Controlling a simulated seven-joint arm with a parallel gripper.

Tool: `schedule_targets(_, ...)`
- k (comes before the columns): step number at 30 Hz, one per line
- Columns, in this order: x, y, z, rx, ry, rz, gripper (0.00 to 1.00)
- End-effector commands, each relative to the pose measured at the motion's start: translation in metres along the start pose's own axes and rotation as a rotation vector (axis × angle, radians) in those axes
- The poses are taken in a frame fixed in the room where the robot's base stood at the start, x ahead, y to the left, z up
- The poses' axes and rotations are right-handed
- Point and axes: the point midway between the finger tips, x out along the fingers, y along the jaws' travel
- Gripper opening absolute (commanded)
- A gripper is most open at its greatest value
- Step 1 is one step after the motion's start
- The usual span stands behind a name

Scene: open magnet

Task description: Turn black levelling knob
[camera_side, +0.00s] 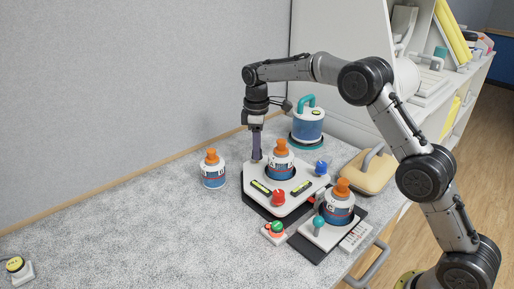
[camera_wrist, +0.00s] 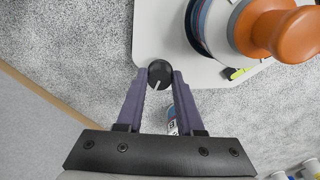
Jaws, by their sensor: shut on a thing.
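The black levelling knob (camera_wrist: 160,74) sits at a corner of the white device plate, with a pale pointer line on its top, in the wrist view. My gripper (camera_wrist: 160,78) has its two purple fingers on either side of the knob, shut on it. In the side view my gripper (camera_side: 256,157) points straight down at the back left corner of the white plate (camera_side: 290,208), and its fingers hide the knob. On the same plate are a red knob (camera_side: 278,197), a blue knob (camera_side: 321,168) and two yellow-green level vials (camera_side: 261,187).
An orange-capped bottle (camera_side: 281,163) stands on the plate close to my gripper. Another bottle (camera_side: 212,172) stands to the left. A blue canister (camera_side: 307,124) is behind. A second device with a bottle (camera_side: 338,205) is in front right. The left counter is mostly clear.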

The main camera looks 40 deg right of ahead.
Motion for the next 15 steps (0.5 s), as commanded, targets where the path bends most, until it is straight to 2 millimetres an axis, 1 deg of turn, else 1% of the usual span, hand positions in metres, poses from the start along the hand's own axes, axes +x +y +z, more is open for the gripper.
schedule_targets(15,-0.001,0.0007,-0.0009,0.484,-0.015,0.008,0.0)
